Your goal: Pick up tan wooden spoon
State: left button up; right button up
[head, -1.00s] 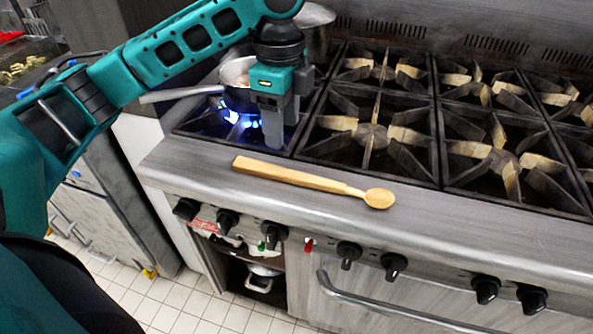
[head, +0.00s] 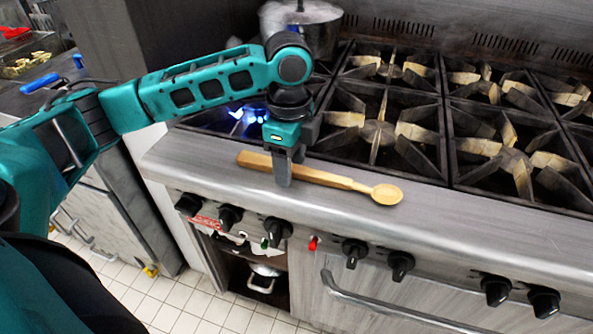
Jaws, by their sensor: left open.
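The tan wooden spoon (head: 330,179) lies on the stove's front metal ledge. Its handle points left and its bowl is at the right. My left gripper (head: 283,180) is open and points down at the handle, left of the spoon's middle. A finger covers part of the handle. I cannot tell whether the fingers touch the spoon. My right gripper is not in view.
The stove's burner grates (head: 380,130) lie just behind the ledge, with a blue flame lit at the left. A large pot (head: 318,28) stands at the back left. Black knobs (head: 355,252) line the front below the ledge. The ledge right of the spoon is clear.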

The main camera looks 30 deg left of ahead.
pick_arm(q)
jog(key=shift+c, duration=0.4)
grip_shut()
jog(key=shift+r, duration=0.1)
